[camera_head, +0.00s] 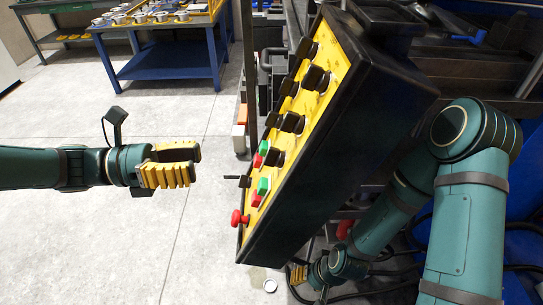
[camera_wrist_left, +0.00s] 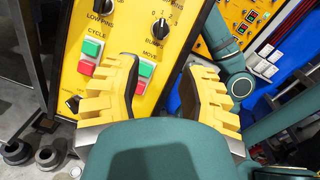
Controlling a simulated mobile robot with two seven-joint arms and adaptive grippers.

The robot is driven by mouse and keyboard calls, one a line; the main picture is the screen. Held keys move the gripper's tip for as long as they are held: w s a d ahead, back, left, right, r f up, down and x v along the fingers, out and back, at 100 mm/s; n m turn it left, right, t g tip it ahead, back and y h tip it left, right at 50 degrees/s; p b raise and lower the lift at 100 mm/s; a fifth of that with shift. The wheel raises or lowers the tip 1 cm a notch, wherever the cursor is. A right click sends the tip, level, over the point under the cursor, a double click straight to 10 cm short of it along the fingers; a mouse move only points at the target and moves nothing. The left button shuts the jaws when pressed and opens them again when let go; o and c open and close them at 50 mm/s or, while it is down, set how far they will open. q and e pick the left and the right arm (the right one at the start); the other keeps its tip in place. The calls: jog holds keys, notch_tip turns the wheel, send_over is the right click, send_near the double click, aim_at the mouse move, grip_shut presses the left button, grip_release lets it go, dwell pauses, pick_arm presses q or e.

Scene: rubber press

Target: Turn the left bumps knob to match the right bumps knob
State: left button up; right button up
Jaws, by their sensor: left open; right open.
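The yellow control panel (camera_head: 314,84) in its black housing carries several black knobs. In the left wrist view, a black knob (camera_wrist_left: 158,28) with a numbered dial sits above a partly readable label that seems to start with "BU". Another knob (camera_wrist_left: 104,6) is at the top edge, by a "LOW" label. Which knobs are the left and right bumps knobs, and their exact settings, I cannot tell. My left gripper (camera_head: 193,163) is open and empty, left of the panel and apart from it. My right gripper (camera_head: 298,273) is low beneath the panel, partly hidden and small.
Green and red buttons (camera_wrist_left: 92,47) and a red mushroom button (camera_head: 238,218) are on the panel's lower part. A blue table (camera_head: 165,68) with parts stands at the back left. The floor around my left arm is clear. Cables lie beneath the panel.

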aim_at(267, 155)
pick_arm(q)
jog(key=d, duration=0.4)
jog(key=w+d+b, duration=0.1)
jog(key=d, duration=0.4)
jog(key=d+b, duration=0.1)
jog(key=d, duration=0.3)
jog(key=shift+w+d+r, duration=0.15)
jog(key=shift+d+r, duration=0.05)
jog(key=shift+d, duration=0.15)
grip_shut()
